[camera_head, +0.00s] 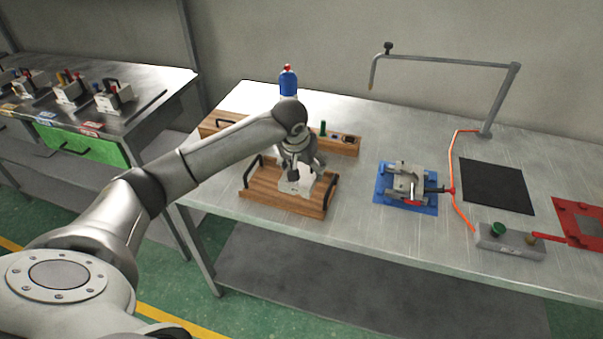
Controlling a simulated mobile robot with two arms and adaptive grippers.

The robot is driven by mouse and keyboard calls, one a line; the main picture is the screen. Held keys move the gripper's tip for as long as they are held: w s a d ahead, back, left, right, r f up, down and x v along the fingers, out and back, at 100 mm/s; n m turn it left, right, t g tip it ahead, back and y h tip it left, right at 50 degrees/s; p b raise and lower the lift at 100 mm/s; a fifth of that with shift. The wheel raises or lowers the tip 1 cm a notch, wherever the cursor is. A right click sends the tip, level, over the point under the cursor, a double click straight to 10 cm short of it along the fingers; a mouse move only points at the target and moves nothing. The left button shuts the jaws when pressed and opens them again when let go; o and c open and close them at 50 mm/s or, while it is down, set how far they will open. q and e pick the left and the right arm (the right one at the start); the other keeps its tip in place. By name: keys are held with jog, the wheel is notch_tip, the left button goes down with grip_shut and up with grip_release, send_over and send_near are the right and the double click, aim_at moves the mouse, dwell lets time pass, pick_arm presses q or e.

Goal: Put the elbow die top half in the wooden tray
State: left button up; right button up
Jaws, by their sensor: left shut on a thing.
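My left gripper (297,172) reaches down over the wooden tray (262,202), which has a black handle at each end. It is shut on a pale metal block, which looks like the elbow die top half (303,187). The block is at the tray's middle, low over its floor or touching it; I cannot tell which. The fingers and my wrist hide much of the block. My right gripper is not in view.
A long wooden holder (345,147) and a blue bottle (288,82) stand behind the tray. Right of it are a metal clamp (405,182) on a blue mat, a black mat (497,187), a control box (510,241) and a bent pipe stand (502,98). Bare table lies between.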

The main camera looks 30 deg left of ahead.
aim_at(303, 167)
pick_arm(q)
jog(key=shift+w+a+f, duration=0.4)
jog(key=shift+w+f, duration=0.15)
jog(key=shift+f, duration=0.15)
jog(key=shift+w+a+f, duration=0.4)
jog(key=shift+w+f, duration=0.15)
jog(key=shift+f, duration=0.15)
jog(key=shift+w+a+f+p, duration=0.15)
jog(key=shift+f+p, duration=0.15)
jog(key=shift+f, duration=1.45)
jog(key=o, duration=1.6)
jog(key=shift+f, duration=0.15)
jog(key=b+v, duration=0.1)
jog(key=v, duration=1.1)
